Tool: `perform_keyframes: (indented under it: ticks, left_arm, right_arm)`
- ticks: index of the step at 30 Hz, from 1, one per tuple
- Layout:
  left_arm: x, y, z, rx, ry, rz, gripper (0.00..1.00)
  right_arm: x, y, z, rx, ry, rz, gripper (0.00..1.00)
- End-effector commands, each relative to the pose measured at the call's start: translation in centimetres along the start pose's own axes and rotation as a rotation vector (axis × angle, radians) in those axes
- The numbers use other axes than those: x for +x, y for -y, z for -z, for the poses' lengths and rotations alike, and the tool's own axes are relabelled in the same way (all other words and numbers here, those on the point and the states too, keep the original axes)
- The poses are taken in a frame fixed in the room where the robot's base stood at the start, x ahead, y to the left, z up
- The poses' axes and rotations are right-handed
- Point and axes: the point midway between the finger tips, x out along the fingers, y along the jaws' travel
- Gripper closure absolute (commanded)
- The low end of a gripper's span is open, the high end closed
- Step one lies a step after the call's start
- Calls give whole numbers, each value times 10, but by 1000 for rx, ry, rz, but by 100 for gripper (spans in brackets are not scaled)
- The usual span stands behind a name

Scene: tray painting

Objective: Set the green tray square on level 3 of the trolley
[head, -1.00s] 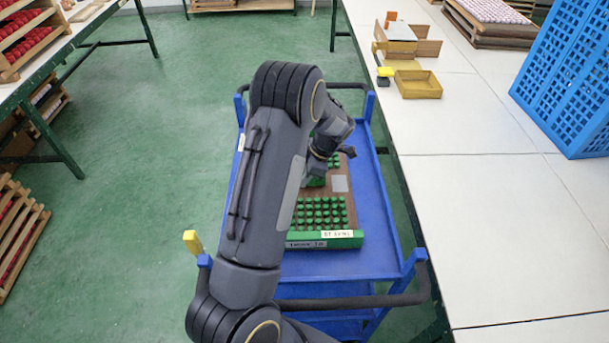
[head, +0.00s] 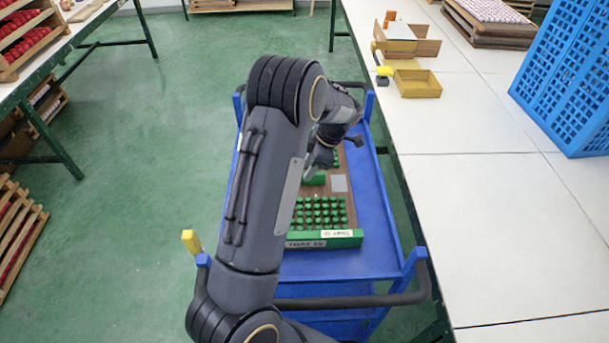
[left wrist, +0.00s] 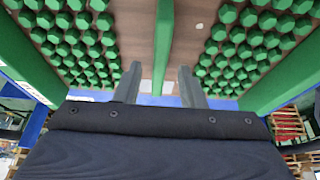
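The green tray (head: 352,238) lies flat on the top blue shelf of the trolley (head: 375,262). It has a brown base with rows of green pegs, a green centre bar (head: 315,179) and labels on its front wall. Its front edge looks roughly parallel to the trolley's front edge. My left arm hides its left part. My left gripper (head: 335,155) is over the tray's far part. In the left wrist view its two fingers (left wrist: 160,88) are spread apart, with the green bar (left wrist: 163,45) showing between them and clear gaps on both sides. My right gripper is not in view.
A white table (head: 480,200) runs along the trolley's right side, with a blue crate (head: 575,80) and a small wooden box (head: 417,84) on it. The trolley has dark handles (head: 350,301) and blue corner posts. Green floor (head: 130,220) is open on the left.

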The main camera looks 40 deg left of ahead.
Motion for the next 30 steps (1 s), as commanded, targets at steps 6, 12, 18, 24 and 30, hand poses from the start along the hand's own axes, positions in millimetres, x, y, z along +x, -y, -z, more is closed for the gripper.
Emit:
perform_keyframes:
  ticks: [6, 12, 18, 24, 30]
  left_arm:
    - [-48, -1, -1, -1, 3, -4, 64]
    - [-74, 0, 0, 0, 1, -3, 64]
    - [-88, 12, 11, 94, 67, 9, 64]
    - [-112, 65, 40, 482, 308, -43, 64]
    - [-135, 136, 63, 935, 516, -257, 64]
  right_arm:
    - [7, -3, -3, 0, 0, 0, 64]
    - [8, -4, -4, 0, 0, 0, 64]
    - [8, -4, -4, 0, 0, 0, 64]
    - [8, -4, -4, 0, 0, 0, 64]
    - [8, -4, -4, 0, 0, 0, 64]
